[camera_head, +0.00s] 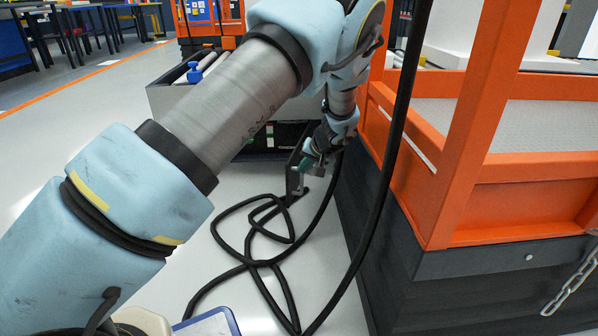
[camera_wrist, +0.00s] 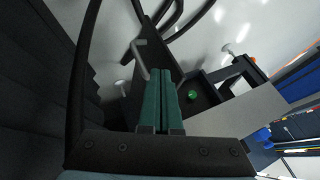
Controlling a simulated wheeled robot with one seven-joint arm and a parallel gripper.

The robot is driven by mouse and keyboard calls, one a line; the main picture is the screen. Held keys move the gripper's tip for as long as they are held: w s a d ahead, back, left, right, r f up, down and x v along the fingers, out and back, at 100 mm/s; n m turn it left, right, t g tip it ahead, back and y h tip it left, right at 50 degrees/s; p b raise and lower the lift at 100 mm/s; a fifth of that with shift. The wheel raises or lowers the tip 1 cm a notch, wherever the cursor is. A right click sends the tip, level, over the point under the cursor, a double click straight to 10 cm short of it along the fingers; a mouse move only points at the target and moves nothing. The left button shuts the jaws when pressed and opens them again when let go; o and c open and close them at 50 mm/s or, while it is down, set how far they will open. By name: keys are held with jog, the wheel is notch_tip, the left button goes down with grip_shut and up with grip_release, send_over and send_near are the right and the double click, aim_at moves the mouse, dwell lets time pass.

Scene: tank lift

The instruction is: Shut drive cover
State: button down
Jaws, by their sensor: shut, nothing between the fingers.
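The drive cover looks to be a dark narrow panel (camera_head: 295,168) standing out beside the lift base, low down at the far end of my arm. In the wrist view the dark panel (camera_wrist: 128,92) carries a bent grey metal handle (camera_wrist: 141,60). My gripper (camera_wrist: 162,73) has its green fingers together with nothing between them. The fingertips are just right of the handle; I cannot tell whether they touch it or the panel. In the head view my gripper (camera_head: 308,160) is partly hidden by my own wrist. Right of the fingers is a dark recess with a green round part (camera_wrist: 193,96).
A black hose (camera_head: 262,262) lies in loops on the floor and rises along the dark lift base (camera_head: 375,235). The orange frame (camera_head: 465,150) stands on the right. A grey bin (camera_head: 165,98) with rolls is behind my arm. The floor at left is open.

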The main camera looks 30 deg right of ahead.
aim_at(290, 182)
jog(key=b+x, duration=0.2)
jog(key=x, duration=0.5)
jog(key=shift+b, duration=0.35)
